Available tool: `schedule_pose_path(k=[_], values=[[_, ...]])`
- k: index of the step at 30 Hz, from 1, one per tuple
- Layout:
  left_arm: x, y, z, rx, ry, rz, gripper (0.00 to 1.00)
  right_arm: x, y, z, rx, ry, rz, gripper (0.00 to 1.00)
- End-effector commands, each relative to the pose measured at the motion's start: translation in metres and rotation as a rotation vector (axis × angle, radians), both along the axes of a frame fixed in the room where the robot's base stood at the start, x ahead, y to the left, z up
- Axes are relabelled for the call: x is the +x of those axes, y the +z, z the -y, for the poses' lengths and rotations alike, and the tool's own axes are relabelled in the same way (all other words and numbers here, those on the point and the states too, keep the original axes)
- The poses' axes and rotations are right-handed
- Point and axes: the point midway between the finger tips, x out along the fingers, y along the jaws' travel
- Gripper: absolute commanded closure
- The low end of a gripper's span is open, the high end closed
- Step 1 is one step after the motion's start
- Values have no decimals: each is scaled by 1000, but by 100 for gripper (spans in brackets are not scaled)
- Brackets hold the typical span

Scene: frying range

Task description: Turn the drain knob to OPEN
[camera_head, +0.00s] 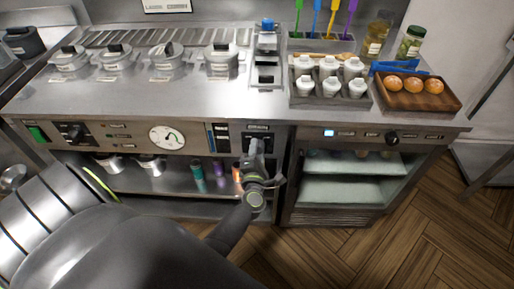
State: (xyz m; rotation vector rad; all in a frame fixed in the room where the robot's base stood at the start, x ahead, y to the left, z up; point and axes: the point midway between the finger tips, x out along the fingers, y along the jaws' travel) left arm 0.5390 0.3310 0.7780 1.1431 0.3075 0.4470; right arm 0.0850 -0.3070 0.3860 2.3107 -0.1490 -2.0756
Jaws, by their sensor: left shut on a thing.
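My left gripper (257,148) reaches up from below to the front panel of the range. It is shut on the drain knob, in the dark control section under a small label plate (258,128). The gripper covers most of the knob, so which way the knob points cannot be told. My right gripper is not in view.
Left of the gripper, the panel has a round gauge (167,137), a black knob (74,132) and a green switch (37,134). An open shelf below holds pots and cups. A glass-front fridge (350,178) stands to the right.

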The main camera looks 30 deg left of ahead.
Motion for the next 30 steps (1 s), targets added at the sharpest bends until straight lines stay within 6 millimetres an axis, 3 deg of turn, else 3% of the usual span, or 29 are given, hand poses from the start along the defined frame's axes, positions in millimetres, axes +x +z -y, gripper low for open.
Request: schedule_pose_path(k=[9, 30], values=[[0, 5, 0, 254, -1, -158, 84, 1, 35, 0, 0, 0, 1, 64], [1, 4, 1, 819, -2, -503, 84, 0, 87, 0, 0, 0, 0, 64]])
